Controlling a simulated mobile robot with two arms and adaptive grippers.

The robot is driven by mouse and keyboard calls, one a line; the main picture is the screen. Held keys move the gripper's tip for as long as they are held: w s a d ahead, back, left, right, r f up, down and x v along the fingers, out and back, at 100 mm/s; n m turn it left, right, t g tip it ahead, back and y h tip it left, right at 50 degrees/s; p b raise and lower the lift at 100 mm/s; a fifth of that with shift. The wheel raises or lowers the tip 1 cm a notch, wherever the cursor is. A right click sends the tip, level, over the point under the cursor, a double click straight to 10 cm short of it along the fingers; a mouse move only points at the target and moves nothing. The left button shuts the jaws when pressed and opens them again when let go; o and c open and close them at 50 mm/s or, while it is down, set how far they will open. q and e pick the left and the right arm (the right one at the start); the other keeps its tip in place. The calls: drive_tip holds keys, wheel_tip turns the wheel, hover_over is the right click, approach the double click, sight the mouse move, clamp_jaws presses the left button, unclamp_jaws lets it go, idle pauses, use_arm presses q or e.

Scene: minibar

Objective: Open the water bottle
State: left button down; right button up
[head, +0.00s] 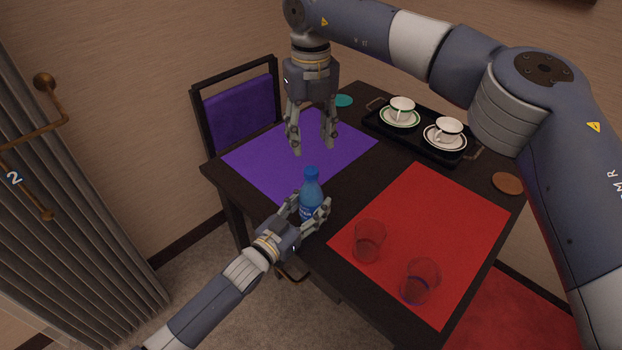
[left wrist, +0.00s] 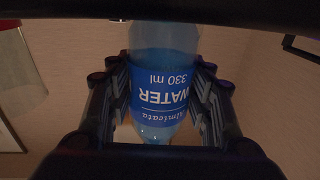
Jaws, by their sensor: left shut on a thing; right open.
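The blue water bottle (head: 311,192) stands upright with its blue cap (head: 311,172) on top, near the front edge of the table. My left gripper (head: 309,211) is shut on the bottle's body, one finger on each side. In the left wrist view the bottle (left wrist: 160,85) sits between the fingers, with its "WATER 330 ml" label upside down; the cap is not clearly seen there. My right gripper (head: 311,146) is open and empty, pointing down above the purple mat, higher up and behind the bottle in the head view.
The dark table bears a purple mat (head: 250,158) and a red mat (head: 425,210). Two clear glasses (head: 368,242) (head: 420,281) stand on the red mat. A black tray (head: 420,142) with two cups on saucers is at the back. A purple chair (head: 243,108) stands left.

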sight(311, 170)
drive_tip(key=m, duration=0.9)
drive_tip(key=shift+m, duration=0.3)
drive_tip(key=m, duration=0.7)
drive_tip(key=shift+m, duration=0.3)
drive_tip(key=shift+f, duration=4)
clamp_jaws()
